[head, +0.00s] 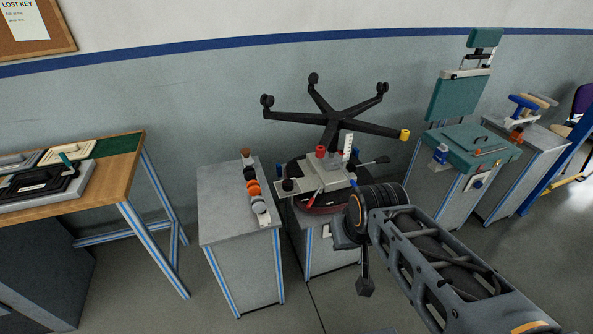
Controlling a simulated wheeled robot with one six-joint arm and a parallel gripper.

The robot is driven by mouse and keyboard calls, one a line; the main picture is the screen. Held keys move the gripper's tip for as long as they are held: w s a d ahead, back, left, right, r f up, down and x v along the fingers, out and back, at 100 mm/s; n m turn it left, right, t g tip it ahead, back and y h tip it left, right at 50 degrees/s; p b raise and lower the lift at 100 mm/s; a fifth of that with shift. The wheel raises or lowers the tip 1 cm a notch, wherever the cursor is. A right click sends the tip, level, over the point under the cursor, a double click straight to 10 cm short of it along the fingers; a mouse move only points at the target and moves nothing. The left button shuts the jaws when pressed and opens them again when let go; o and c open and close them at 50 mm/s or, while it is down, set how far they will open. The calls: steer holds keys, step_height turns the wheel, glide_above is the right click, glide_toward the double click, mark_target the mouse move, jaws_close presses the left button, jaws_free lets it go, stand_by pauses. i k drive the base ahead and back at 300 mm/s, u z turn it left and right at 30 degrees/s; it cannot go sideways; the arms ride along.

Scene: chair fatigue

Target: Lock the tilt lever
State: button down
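A chair tilt mechanism (325,179), a pale metal plate with several fittings, lies on a dark round piece on top of a grey cabinet. A black lever with a paddle end (377,161) sticks out to its right. A red lever (314,196) points down at its front, and a black knob (288,185) sits at its left. I cannot tell which of these is the tilt lever, or whether it is locked. My arm comes in from the lower right, with its wrist close in front of the mechanism and covering its right front. My gripper's fingers cannot be made out.
A black five-arm chair base (337,114) stands behind the mechanism. A grey cabinet (222,207) at left holds a row of small parts. A wooden workbench (112,178) is further left. A teal padded fixture (470,146) stands at right. Open floor lies in front.

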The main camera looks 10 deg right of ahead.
mark_target(310, 201)
steer(key=u, duration=0.15)
steer(key=i, duration=0.95)
steer(key=u, duration=0.2)
